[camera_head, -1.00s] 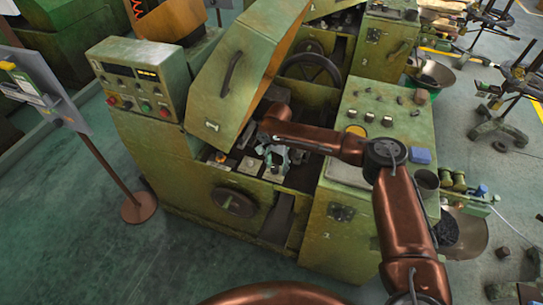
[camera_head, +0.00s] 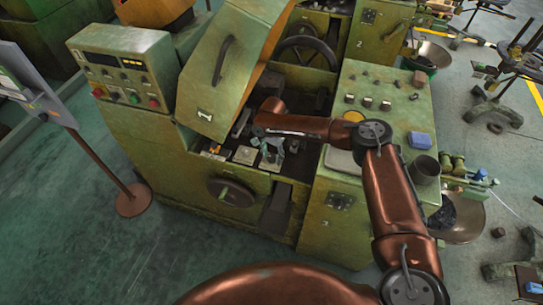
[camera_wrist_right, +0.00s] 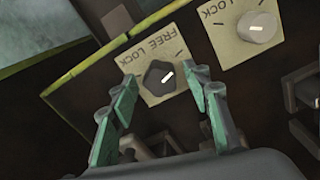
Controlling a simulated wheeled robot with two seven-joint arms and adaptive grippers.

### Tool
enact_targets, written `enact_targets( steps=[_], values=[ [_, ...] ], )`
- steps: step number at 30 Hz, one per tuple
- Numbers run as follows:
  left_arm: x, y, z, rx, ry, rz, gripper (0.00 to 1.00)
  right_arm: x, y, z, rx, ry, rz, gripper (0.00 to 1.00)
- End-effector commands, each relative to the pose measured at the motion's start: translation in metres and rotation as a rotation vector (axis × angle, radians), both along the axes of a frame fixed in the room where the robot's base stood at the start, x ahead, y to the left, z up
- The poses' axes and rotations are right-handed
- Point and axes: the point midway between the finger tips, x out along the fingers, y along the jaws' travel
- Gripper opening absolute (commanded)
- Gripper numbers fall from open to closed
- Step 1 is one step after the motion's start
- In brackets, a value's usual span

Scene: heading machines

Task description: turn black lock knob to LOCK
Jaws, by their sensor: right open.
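The black lock knob (camera_wrist_right: 160,77) sits on a pale plate (camera_wrist_right: 152,46) marked FREE and LOCK, which appears upside down in the right wrist view. The white line on the knob points up and to the right in that picture. My right gripper (camera_wrist_right: 164,84) is open, its green-padded fingers on either side of the knob, with gaps to both. In the head view my right gripper (camera_head: 270,156) is down in the opening of the green machine (camera_head: 160,150), where the knob is too small or hidden to make out. My left gripper is not in view.
A second plate with a pale round knob (camera_wrist_right: 257,27) is beside the black one. A handwheel (camera_head: 231,192) is on the machine's front. The floor at left has a sign stand (camera_head: 132,201).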

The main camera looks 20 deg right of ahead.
Motion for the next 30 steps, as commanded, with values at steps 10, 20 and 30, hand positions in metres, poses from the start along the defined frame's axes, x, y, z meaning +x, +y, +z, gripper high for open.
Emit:
enact_targets(
  steps=[10,20,30],
  values=[
    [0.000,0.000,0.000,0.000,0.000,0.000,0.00,0.000,0.001,0.000,0.000,0.000,0.001,0.32],
    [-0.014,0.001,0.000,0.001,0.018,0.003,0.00,0.000,0.001,0.000,-0.001,0.001,0.001,0.10],
    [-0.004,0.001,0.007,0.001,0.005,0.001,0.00,-0.001,0.000,0.001,-0.001,0.002,0.011,0.02]
  ],
)
